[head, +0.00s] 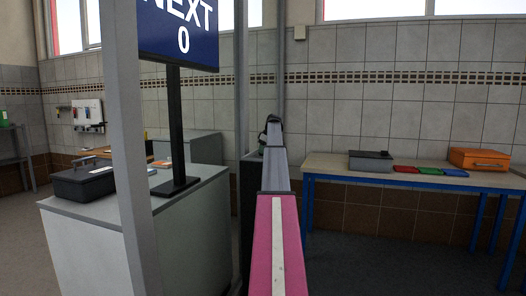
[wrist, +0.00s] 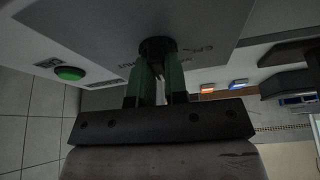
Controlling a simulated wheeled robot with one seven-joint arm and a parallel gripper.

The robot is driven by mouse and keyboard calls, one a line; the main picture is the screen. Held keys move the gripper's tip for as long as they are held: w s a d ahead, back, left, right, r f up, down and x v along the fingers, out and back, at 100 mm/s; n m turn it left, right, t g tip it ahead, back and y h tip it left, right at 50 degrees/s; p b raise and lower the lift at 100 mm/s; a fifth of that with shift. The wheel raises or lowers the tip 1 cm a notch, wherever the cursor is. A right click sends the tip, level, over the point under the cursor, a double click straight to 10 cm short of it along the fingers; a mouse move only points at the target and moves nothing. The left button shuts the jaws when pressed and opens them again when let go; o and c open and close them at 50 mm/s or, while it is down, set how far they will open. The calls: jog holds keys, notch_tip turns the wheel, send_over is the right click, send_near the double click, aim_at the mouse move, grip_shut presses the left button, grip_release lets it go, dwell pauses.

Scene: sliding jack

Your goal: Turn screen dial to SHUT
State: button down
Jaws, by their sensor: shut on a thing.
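In the wrist view a round black dial (wrist: 157,46) sits on a grey panel (wrist: 100,25). My gripper (wrist: 158,66) has its two green fingers closed on the dial, one on each side. The fingers cover part of it, and I cannot make out its pointer. Small dark lettering lies on the panel on both sides of the dial, too blurred and tilted to read surely. In the head view my pink and grey arm reaches away from me, and the dial does not show there.
A green button (wrist: 69,73) is on the same panel, left of the dial. In the head view a grey counter (head: 150,215) carries a sign (head: 178,32) reading NEXT 0. A blue-legged table (head: 400,170) holds a grey box, coloured trays and an orange case (head: 480,158).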

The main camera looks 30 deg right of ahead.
jog(key=m+h, duration=0.1)
jog(key=m, duration=0.1)
jog(key=m+h, duration=0.1)
jog(key=m, duration=0.2)
jog(key=shift+a+f+m+t, duration=0.15)
jog(key=shift+a+m+t, duration=0.05)
jog(key=shift+m+t, duration=0.1)
jog(key=m+h, duration=0.2)
jog(key=m, duration=0.2)
jog(key=shift+m, duration=0.3)
jog(key=c, duration=1.1)
grip_release()
jog(key=shift+c, duration=0.2)
jog(key=v, duration=1)
jog(key=shift+r, duration=0.4)
jog(key=shift+s+a, duration=0.1)
